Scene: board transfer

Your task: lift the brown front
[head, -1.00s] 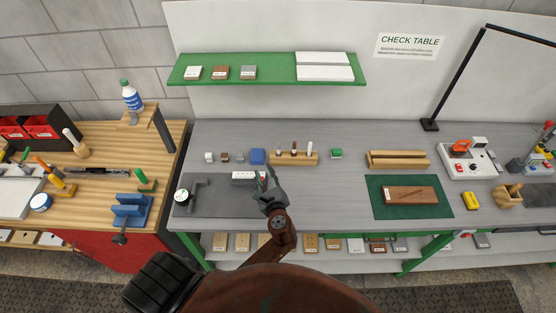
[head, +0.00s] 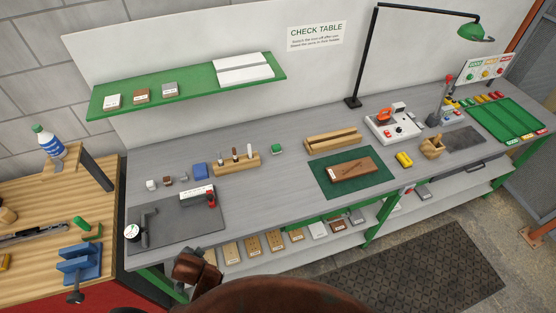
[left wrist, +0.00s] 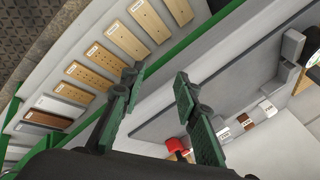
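A brown board (head: 350,169) with a small pale label at its left end lies flat on a green mat (head: 376,186) on the grey bench. Another brown board (head: 337,224) lies on the low shelf between a white and a grey one; it also shows in the left wrist view (left wrist: 45,118). I cannot tell which is the front. My left gripper (left wrist: 158,76) is open and empty in the left wrist view, with the low shelf boards left of it and the bench edge beyond. In the head view only a brown arm part shows low down; the fingers are hidden. My right gripper is not in view.
The low shelf (head: 290,258) holds several tan boards under the bench edge. A wooden rack (head: 333,142) stands behind the mat. A yellow block (head: 404,159) lies right of it. A dark pad (head: 170,230) with a red-tipped item is at the left.

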